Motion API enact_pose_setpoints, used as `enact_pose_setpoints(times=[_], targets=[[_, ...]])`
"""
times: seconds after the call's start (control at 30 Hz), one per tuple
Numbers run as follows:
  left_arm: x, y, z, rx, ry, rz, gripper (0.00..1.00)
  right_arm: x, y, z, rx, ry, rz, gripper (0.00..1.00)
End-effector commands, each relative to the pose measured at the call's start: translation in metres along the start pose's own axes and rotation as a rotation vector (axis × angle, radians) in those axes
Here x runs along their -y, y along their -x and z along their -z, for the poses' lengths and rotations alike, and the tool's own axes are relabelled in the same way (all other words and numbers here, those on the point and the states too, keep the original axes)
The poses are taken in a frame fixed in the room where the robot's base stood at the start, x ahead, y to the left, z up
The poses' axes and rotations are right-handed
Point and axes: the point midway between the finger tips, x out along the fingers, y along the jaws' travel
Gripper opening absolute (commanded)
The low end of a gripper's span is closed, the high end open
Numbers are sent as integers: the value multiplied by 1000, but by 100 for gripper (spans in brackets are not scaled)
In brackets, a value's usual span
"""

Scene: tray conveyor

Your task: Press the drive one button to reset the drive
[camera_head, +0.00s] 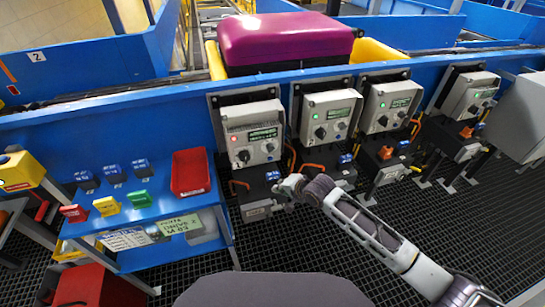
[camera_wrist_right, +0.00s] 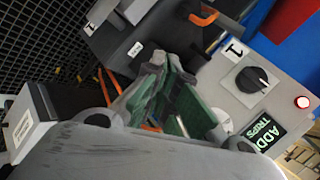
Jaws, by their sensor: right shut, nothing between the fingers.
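The leftmost drive (camera_head: 252,118) is a light grey box with a dark knob, a green display and a small red-lit round button (camera_head: 235,139). In the right wrist view the drive panel (camera_wrist_right: 228,85) carries a "1" label, the knob, the lit round button (camera_wrist_right: 303,101) and a display reading something like "TRIPS". My right gripper (camera_head: 280,187) is below and slightly right of this drive, apart from the button. It also shows in the right wrist view (camera_wrist_right: 160,65), shut and empty, with the button off to its right. My left gripper is out of view.
More grey drives (camera_head: 330,115) stand to the right along the blue conveyor wall, with black boxes and orange handles below. A purple case (camera_head: 285,40) lies on the conveyor. A blue table (camera_head: 140,215) with a red bin (camera_head: 190,173) stands left. Dark grating floor lies in front.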

Motion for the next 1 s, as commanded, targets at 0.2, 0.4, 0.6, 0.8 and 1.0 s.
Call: enact_pose_setpoints(times=[0.2, 0.4, 0.6, 0.8, 1.0], targets=[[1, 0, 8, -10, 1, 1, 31, 14, 8, -9, 18, -20, 11, 0], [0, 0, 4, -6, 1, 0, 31, 14, 9, -9, 19, -22, 11, 0], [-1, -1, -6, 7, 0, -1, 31, 15, 8, -9, 18, -21, 11, 0], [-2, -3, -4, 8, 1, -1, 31, 16, 6, -8, 18, -21, 12, 0], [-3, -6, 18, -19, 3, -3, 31, 19, 0, -4, 18, -21, 12, 0]])
